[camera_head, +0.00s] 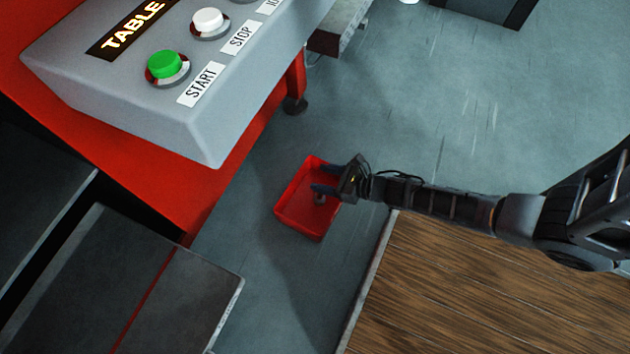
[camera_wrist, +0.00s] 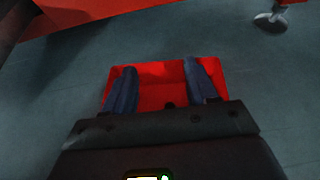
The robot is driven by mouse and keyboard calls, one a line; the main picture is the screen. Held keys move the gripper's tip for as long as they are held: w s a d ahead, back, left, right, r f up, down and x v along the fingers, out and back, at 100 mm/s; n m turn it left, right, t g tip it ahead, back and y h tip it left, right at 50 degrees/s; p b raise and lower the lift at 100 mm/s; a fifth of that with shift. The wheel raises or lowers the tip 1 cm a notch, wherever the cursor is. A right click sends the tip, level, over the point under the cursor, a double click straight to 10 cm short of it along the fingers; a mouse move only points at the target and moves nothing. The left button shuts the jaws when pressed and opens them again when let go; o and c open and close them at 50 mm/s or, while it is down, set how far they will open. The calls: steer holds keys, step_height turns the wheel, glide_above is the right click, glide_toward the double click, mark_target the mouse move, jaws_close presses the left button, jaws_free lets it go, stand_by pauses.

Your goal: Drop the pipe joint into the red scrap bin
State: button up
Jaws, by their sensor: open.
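The red scrap bin (camera_head: 290,214) is a shallow open tray on the grey floor in the head view. My gripper (camera_head: 316,179) is above its upper right part, with its two dark fingers apart and nothing between them. A small grey piece, apparently the pipe joint (camera_head: 320,199), shows inside the bin just below the fingers. In the wrist view the red bin (camera_wrist: 156,75) lies beyond my open gripper (camera_wrist: 160,68). A small dark shape (camera_wrist: 169,105) shows against the red there, partly hidden by my gripper body; I cannot tell its form clearly.
A grey control box (camera_head: 120,90) with a green START button and a white STOP button stands on a red frame at upper left. A wooden-topped surface (camera_head: 490,290) is at lower right. Grey machine panels fill the lower left.

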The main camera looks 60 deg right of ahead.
steer(key=shift+p+v, duration=0.55)
steer(key=shift+v, duration=1.85)
